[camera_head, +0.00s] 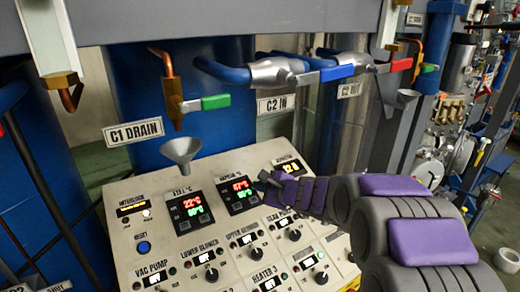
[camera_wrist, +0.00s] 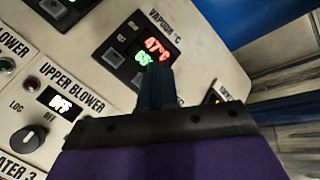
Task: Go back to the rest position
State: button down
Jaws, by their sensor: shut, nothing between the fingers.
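My gripper (camera_head: 268,182) is in front of the upper right part of the control panel (camera_head: 150,190), beside the vapour temperature display (camera_head: 238,192). In the wrist view, the shut fingers (camera_wrist: 157,80) point at the same display (camera_wrist: 150,50), which shows a red 47 over a green reading partly covered by the fingertips. Nothing is held. I cannot tell whether the fingertips touch the panel. My arm, with purple pads, reaches in from the lower right in the head view.
Several knobs, such as the upper blower knob (camera_wrist: 28,138), stand out from the panel. Above it hang a green-handled drain valve (camera_head: 202,103), a blue-handled valve (camera_head: 338,73), a red-handled valve (camera_head: 400,65) and a metal funnel (camera_head: 181,151). A shelf of equipment stands at the far right.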

jog(key=s+f+n+g+b, duration=0.3)
jog(key=s+f+n+b, duration=0.15)
jog(key=s, duration=0.75)
jog(key=s+f+n+g+b, duration=0.35)
jog(key=s+n, duration=0.25)
jog(key=s, duration=0.6)
jog(key=s+d+f+n+g+h+b, duration=0.2)
jog(key=s+d+f, duration=0.4)
jog(key=s+d, duration=0.3)
jog(key=s+d+f+n+g+h+b, duration=0.3)
jog(key=s+d+f+h, duration=0.3)
jog(key=s, duration=0.8)
jog(key=d+n+h+b, duration=0.1)
jog(key=d, duration=0.2)
jog(key=shift+s+n, duration=0.35)
jog(key=shift+s, duration=0.05)
